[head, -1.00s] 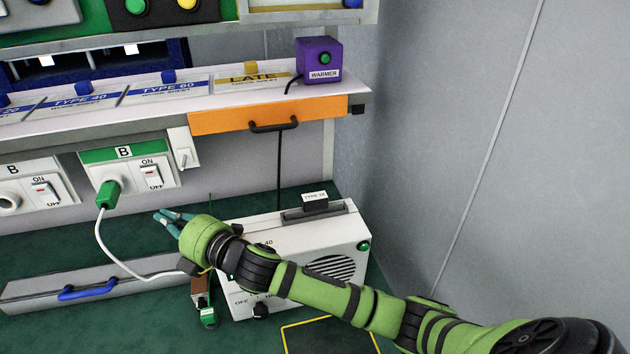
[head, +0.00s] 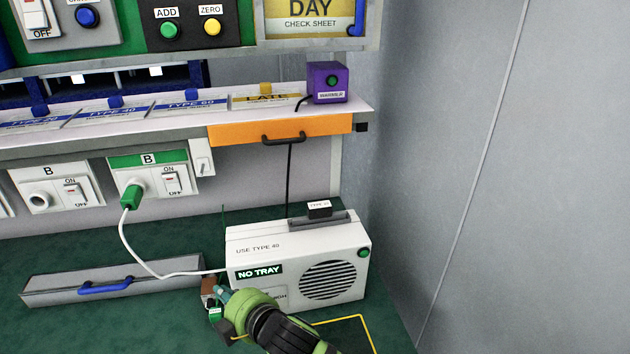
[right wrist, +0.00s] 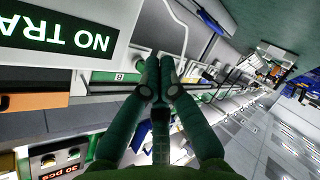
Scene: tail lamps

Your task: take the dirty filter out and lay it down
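The white filter machine (head: 300,240) stands on the green bench, printed "USE TYPE 40", with a lit "NO TRAY" display (head: 259,272). A small dark block with a white "TYPE 20" label (head: 319,209) stands at the slot on its top; I take it to be the filter. My right gripper (head: 222,296) is low at the machine's front left corner, away from that block. In the right wrist view its fingers (right wrist: 160,75) are together with nothing visible between them. The arm hides part of the machine's lower front. My left gripper is not in view.
A grey case with a blue handle (head: 105,287) lies to the left. A brown item with a green tag (head: 215,312) is beside my gripper. An orange drawer (head: 240,132) overhangs behind; a grey wall stands right.

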